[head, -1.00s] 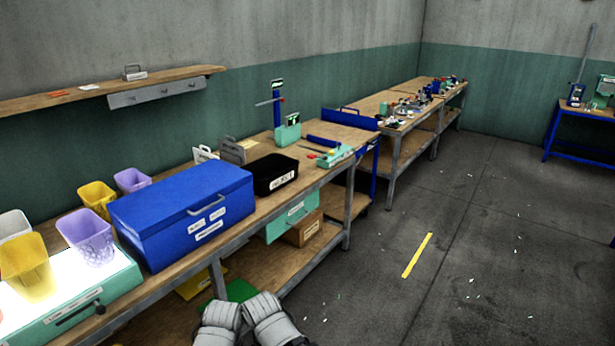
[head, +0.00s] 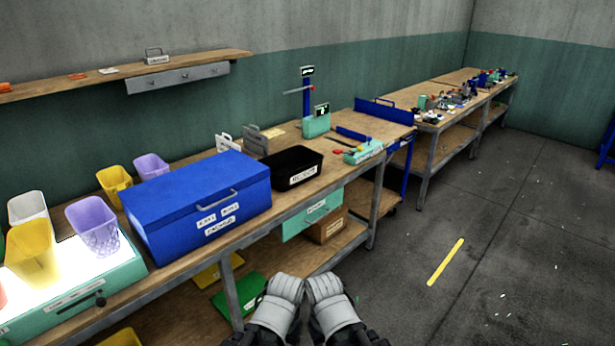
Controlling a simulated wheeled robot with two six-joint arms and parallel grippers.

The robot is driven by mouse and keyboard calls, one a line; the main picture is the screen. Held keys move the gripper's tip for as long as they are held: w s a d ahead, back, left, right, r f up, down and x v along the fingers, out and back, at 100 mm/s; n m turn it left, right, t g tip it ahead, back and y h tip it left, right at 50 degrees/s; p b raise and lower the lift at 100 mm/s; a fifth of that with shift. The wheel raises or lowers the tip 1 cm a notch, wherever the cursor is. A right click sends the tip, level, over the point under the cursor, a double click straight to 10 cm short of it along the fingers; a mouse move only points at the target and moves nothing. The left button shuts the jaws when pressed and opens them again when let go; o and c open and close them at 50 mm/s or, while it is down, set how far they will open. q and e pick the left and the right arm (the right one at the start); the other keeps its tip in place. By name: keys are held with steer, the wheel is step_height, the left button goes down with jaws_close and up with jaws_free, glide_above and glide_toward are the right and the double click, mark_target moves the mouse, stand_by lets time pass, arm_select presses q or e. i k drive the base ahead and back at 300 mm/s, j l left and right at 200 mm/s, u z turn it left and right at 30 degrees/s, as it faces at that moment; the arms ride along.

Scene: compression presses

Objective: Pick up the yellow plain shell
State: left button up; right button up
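A yellow cup-shaped shell (head: 33,252) stands upright on the bright light box at the left edge. Its wall looks plain, though glare washes out its lower part. A second yellow shell (head: 115,184) stands behind on the bench; I cannot tell whether it is plain. My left gripper (head: 287,287) and my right gripper (head: 323,287) are side by side at the bottom centre, in front of the bench and well to the right of both shells. Their finger gaps do not show clearly, and nothing is visible in them.
A purple shell (head: 95,228) with a lattice pattern, a white shell (head: 27,207) and another purple shell (head: 150,166) stand near the yellow ones. A large blue box (head: 195,200) and a black bin (head: 291,168) occupy the bench. The floor (head: 500,220) at right is mostly clear.

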mark_target(32, 254)
steer(key=u, duration=1.7)
